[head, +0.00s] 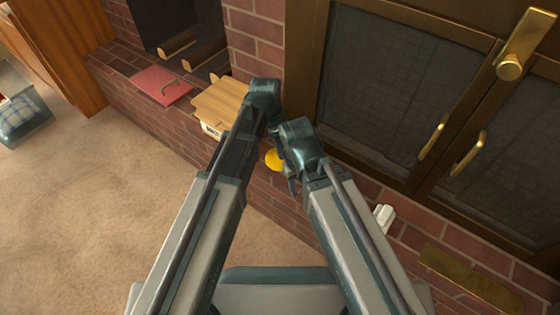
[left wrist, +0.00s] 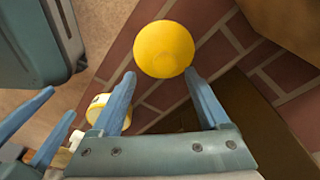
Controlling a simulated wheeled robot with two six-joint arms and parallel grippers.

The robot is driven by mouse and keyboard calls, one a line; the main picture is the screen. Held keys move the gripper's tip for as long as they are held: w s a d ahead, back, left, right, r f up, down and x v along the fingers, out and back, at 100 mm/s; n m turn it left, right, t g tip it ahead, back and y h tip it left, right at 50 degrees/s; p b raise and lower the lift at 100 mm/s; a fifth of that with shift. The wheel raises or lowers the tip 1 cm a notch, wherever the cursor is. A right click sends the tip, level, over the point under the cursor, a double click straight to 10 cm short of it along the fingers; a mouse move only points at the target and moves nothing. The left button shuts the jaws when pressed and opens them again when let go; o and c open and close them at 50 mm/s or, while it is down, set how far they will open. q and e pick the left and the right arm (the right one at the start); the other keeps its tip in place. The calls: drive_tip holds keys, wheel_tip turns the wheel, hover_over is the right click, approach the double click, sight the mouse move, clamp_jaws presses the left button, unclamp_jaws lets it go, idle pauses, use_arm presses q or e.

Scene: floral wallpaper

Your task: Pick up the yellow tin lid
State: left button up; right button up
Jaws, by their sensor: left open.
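The yellow tin lid (head: 273,159) lies on the brick ledge in the head view, partly hidden by my arms. In the left wrist view the round yellow lid (left wrist: 164,49) is just beyond the fingertips of my left gripper (left wrist: 159,73). That gripper is open and empty, its fingers spread toward the lid's near edge. My right gripper (left wrist: 60,102) shows at the left of the wrist view, with a gap between its two fingers and nothing seen in it. In the head view both grippers are mostly hidden by the wrists.
A cream and yellow round object (left wrist: 97,110) sits near the left finger. Wooden boards (head: 220,104) and a red book-like item (head: 161,86) lie farther along the ledge. A dark cabinet (head: 400,80) with brass handles stands behind. Carpet is open at left.

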use_arm(q)
drive_tip(key=shift+w+d+f+b, duration=0.1)
drive_tip(key=shift+w+f+b, duration=0.05)
drive_tip(key=shift+f+b, duration=0.75)
drive_tip(key=shift+w+d+f+b, duration=0.1)
drive_tip(key=shift+w+f+b, duration=0.05)
drive_tip(key=shift+f+b, duration=0.7)
drive_tip(key=shift+w+f+b, duration=0.15)
drive_tip(key=shift+f+b, duration=0.75)
drive_tip(key=shift+r, duration=0.1)
clamp_jaws()
